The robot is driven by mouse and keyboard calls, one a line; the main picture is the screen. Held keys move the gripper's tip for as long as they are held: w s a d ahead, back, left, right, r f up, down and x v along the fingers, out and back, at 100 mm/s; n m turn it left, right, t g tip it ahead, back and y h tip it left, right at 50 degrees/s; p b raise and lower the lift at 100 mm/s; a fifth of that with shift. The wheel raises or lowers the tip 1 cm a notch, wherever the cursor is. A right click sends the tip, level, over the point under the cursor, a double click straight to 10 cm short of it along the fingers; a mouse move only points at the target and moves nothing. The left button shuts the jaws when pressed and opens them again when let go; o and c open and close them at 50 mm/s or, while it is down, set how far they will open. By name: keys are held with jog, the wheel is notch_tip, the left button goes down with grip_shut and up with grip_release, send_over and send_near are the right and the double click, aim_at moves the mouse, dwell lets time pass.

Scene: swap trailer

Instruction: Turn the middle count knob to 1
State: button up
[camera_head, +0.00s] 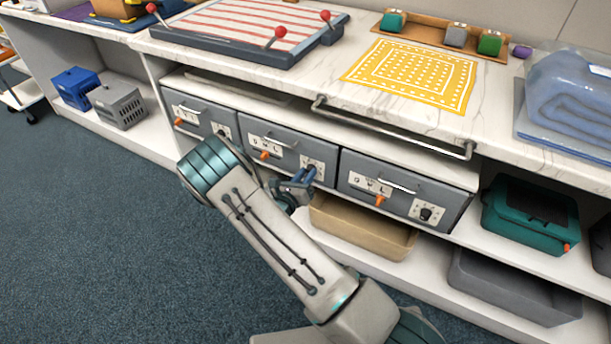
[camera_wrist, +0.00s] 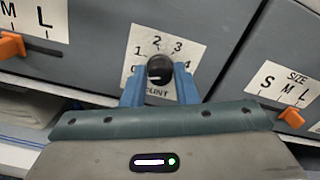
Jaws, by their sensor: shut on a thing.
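The middle count knob (camera_wrist: 159,67) is a round black dial on a white plate (camera_wrist: 194,50) marked 1, 2, 3 and 4 in the wrist view. A light mark shows on its face, but I cannot tell surely which number it points to. My gripper (camera_wrist: 160,80) has its blue fingers on the left and right sides of the knob, shut on it. In the head view my gripper (camera_head: 302,180) reaches the right end of the middle grey drawer (camera_head: 285,133), where the fingers partly hide the knob.
An orange size slider (camera_wrist: 12,46) sits left of the knob; another (camera_wrist: 291,117) is on the right drawer. A metal rail (camera_head: 390,129) runs along the counter's front edge above the drawers. A tan bin (camera_head: 360,230) stands on the shelf below.

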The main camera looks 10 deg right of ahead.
jog(key=shift+m, duration=0.3)
jog(key=m+b, duration=0.1)
jog(key=m, duration=0.6)
jog(key=shift+m, duration=0.7)
jog(key=o, duration=1)
jog(key=shift+c, duration=0.2)
jog(key=shift+s, duration=0.1)
jog(key=p+v, duration=0.1)
jog(key=v, duration=1.2)
jog(key=shift+s+a+p, duration=0.2)
jog(key=shift+s+p, duration=0.1)
